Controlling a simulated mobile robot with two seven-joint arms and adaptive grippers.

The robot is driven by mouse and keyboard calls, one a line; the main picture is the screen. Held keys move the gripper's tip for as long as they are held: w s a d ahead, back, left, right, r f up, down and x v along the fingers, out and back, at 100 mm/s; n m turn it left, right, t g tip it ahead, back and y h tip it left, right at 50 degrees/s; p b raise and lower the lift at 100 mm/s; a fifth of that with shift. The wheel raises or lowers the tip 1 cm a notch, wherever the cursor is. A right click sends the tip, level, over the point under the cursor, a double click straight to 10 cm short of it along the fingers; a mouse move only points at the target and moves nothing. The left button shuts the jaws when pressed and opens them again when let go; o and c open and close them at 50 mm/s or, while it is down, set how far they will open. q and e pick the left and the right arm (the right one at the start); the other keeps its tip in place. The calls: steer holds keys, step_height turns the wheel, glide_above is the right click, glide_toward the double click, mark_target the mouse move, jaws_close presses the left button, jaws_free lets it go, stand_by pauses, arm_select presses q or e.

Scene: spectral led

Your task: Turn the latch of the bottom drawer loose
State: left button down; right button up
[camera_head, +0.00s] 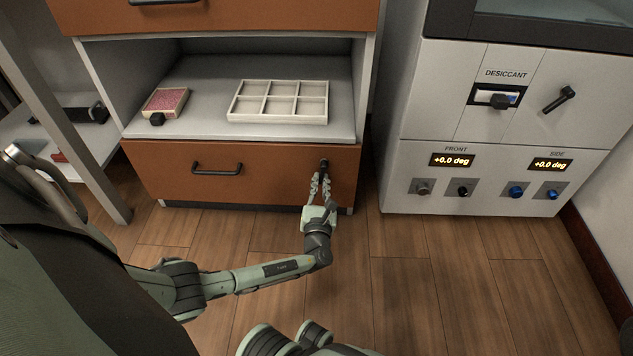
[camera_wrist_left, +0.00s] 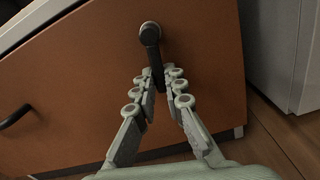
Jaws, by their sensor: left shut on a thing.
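The bottom drawer (camera_head: 260,181) has an orange-brown front and is closed under the open shelf. Its dark latch (camera_head: 324,164) is at the upper right of that front. In the left wrist view the latch (camera_wrist_left: 150,40) has a round pivot at the top, and its lever hangs downward from it. My left gripper (camera_head: 321,178) reaches up to the latch from below. In the left wrist view its fingers (camera_wrist_left: 159,80) are closed on the lower part of the lever, one on each side, and hide part of it. My right gripper does not show in either view.
A black bar handle (camera_head: 217,169) sits left of the latch on the same drawer. The shelf above holds a white compartment tray (camera_head: 279,121) and a pink-topped box (camera_head: 166,102). A white cabinet (camera_head: 420,125) with knobs stands to the right. The wooden floor in front is clear.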

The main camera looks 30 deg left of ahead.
mark_target(334, 141)
arm_select(q)
steer(key=shift+w+d+r+n, duration=0.15)
steer(key=shift+w+d+n, duration=0.25)
steer(key=shift+n, duration=1.1)
steer(key=shift+w+d+r+n, duration=0.15)
steer(key=shift+d+n, duration=0.5)
steer(key=shift+n, duration=0.85)
steer(key=shift+w+d+r+n, duration=0.1)
steer(key=shift+w+d+n, duration=0.35)
steer(key=shift+n, duration=1.05)
steer(key=c, duration=1.6)
jaws_free()
steer(key=r, duration=1)
steer(key=shift+a+r, duration=0.2)
steer(key=shift+r, duration=0.2)
steer(key=shift+d, duration=0.1)
steer(key=shift+d+f, duration=0.1)
steer(key=shift+f, duration=0.15)
